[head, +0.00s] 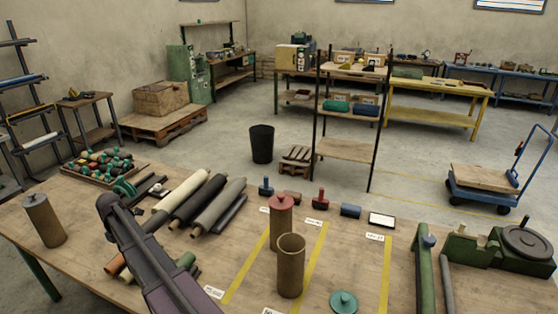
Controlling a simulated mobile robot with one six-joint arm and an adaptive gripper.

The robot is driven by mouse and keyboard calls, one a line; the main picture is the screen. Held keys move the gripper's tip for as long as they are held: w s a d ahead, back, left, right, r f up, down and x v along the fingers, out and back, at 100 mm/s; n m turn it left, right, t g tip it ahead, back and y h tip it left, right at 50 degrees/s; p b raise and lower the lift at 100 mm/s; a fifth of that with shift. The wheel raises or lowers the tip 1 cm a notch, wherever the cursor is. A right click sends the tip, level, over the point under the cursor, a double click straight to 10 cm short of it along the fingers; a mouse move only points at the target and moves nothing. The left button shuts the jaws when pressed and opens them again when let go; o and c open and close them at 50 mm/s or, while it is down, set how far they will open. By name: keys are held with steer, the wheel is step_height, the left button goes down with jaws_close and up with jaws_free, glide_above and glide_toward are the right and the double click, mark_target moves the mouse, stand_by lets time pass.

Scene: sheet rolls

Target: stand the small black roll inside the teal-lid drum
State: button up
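A brown open-topped drum (290,268) stands upright on the wooden table, and its inside looks empty as far as I can see. A teal lid (343,302) lies on the table to its right. Several rolls lie at the middle left. Among them are a thin dark roll (231,214) beside a thicker grey roll (218,205), a long black roll (198,199) and shorter dark pieces (150,191) farther left. I cannot tell for certain which is the small black roll. My arm crosses the lower left; my gripper is not visible.
A red-lidded drum (280,224) stands just behind the open drum. A grey-lidded drum (44,220) stands at the left. A tray of small parts (98,168) sits behind it. Yellow strips (316,252) divide the table (370,265); green tools (424,265) stand at the right.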

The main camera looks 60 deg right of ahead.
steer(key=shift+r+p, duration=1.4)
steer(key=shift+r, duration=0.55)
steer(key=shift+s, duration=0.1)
